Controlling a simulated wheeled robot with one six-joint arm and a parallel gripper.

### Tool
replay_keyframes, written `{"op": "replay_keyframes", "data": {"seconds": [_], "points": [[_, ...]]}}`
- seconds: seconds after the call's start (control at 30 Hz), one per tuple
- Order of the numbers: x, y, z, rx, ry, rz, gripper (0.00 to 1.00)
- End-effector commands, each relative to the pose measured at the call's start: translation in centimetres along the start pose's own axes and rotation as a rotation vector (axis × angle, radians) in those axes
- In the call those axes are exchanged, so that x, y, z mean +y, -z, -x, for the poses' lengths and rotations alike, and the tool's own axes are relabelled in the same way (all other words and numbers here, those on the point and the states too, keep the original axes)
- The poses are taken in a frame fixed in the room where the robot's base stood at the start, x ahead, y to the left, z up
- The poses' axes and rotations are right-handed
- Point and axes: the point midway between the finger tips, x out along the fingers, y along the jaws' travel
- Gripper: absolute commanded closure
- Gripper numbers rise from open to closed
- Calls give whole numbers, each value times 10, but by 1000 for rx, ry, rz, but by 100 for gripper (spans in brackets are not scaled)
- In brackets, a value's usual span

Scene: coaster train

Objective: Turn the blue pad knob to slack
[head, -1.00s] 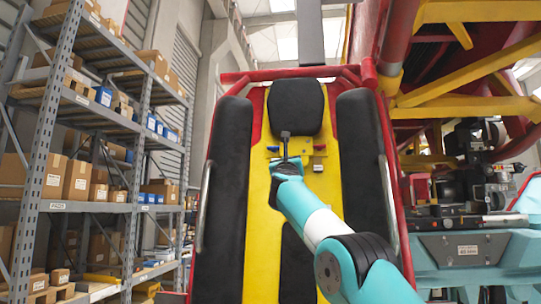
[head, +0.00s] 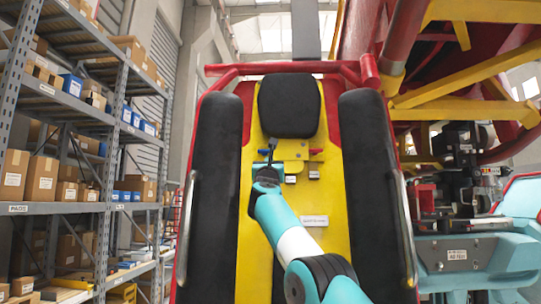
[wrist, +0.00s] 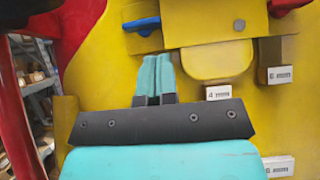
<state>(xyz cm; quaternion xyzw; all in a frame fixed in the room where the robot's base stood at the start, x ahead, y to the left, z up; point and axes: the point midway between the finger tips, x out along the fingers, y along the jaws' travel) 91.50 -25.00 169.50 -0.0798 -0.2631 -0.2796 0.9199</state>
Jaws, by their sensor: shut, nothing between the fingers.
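The blue pad knob (wrist: 142,24) shows in the wrist view as a short lever at the left edge of a yellow bracket (wrist: 205,22), lying roughly sideways. In the head view the blue knob (head: 262,151) is small and partly hidden by my gripper. My gripper (wrist: 157,60) is shut and empty, its teal fingertips together just below the blue knob in the picture, with a visible gap. In the head view my gripper (head: 270,158) is in front of the left side of the bracket. The knob's setting marks are not readable.
A red knob (wrist: 290,4) sits at the bracket's right. Small labelled blocks (wrist: 218,92) (wrist: 277,75) stick out below it. A black headrest (head: 289,105) is above, and black side pads (head: 372,190) flank the yellow panel. Shelving (head: 65,210) stands to the left.

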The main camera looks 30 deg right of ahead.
Motion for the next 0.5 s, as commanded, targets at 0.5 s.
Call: {"op": "replay_keyframes", "data": {"seconds": [0.5], "points": [[-4, -6, -49, 1, 3, 4, 100]]}}
